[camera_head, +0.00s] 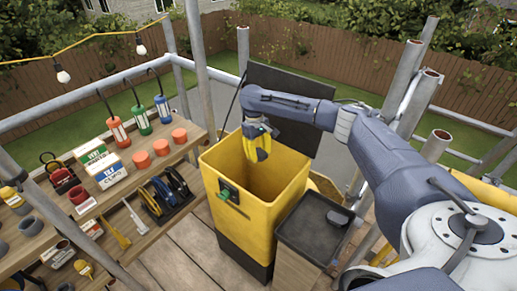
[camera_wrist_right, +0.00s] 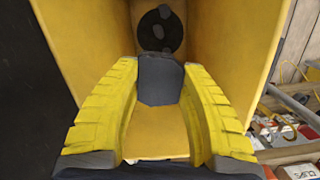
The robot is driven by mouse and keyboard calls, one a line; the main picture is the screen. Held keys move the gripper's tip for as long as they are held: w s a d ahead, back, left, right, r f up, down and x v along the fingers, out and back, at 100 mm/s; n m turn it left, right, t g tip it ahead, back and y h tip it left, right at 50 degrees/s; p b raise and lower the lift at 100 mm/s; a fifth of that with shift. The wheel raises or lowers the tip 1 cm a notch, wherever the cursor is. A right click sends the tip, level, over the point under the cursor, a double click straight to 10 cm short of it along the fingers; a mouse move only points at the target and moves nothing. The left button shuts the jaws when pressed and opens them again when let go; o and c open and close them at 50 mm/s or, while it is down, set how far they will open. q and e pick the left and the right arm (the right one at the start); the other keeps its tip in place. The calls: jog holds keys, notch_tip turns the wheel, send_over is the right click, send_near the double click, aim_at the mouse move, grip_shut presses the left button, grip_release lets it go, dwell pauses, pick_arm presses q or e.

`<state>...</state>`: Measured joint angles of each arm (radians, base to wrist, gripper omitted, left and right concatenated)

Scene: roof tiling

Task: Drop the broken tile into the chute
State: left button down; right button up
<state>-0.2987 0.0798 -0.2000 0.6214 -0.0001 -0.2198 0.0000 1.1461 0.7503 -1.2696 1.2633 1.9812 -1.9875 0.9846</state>
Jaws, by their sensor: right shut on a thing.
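The chute (camera_head: 235,205) is a tall, open-topped yellow box in the middle of the head view. My right gripper (camera_head: 258,152) hangs over its opening with its yellow fingers pointing down. In the right wrist view the two fingers are shut on a dark grey broken tile (camera_wrist_right: 160,80). The tile sits between the fingertips, framed by the chute's yellow inner walls (camera_wrist_right: 230,40). Beneath is a dark round opening (camera_wrist_right: 160,30) with a few grey pieces in it. The tile is hidden in the head view. My left gripper is not in view.
A wooden shelf (camera_head: 135,165) with bottles, orange cups and tools lies to the left. Metal scaffold poles (camera_head: 198,60) stand around.

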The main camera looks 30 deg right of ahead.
jog(key=shift+f, duration=0.7)
jog(key=o, duration=1.3)
notch_tip(320, 180, up, 12)
jog(key=w, duration=0.1)
jog(key=shift+w+a, duration=0.2)
jog(key=shift+w, duration=0.2)
jog(key=shift+f, duration=0.1)
